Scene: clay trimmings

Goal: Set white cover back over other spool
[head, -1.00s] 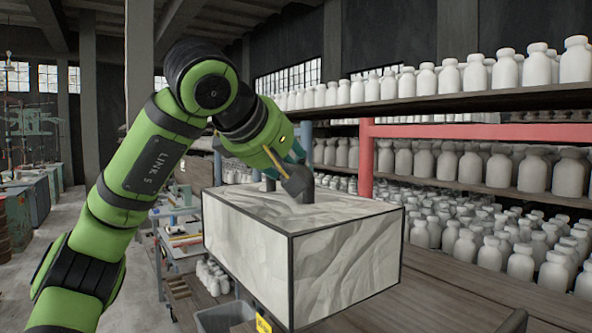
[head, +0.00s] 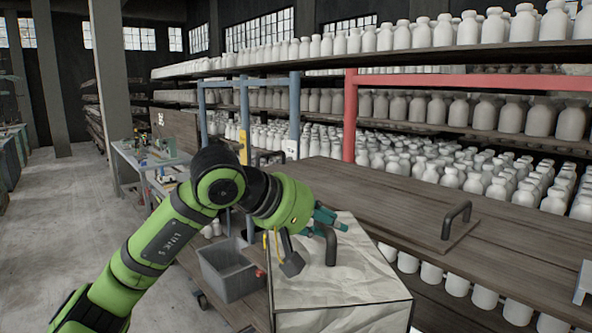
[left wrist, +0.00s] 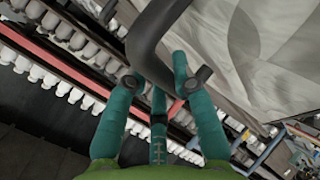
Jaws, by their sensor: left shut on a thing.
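The white cover (head: 345,262) is a box with crumpled-looking white faces, dark edges and a dark bar handle (head: 330,246) on top. My left gripper (head: 326,218) is at that handle, its teal fingers shut on it. In the left wrist view the fingers (left wrist: 165,88) close around the dark handle (left wrist: 150,45), and a white face of the cover (left wrist: 245,50) fills the upper right. The cover is upright in the head view, with its lower part cut off by the frame. I cannot make out a spool. My right gripper is out of view.
A wooden worktop (head: 350,190) runs along the right, with a wooden panel with a dark handle (head: 456,220) on it. Shelves of white bottles (head: 500,115) stand behind. A grey bin (head: 230,272) is left of the cover. The floor at far left is open.

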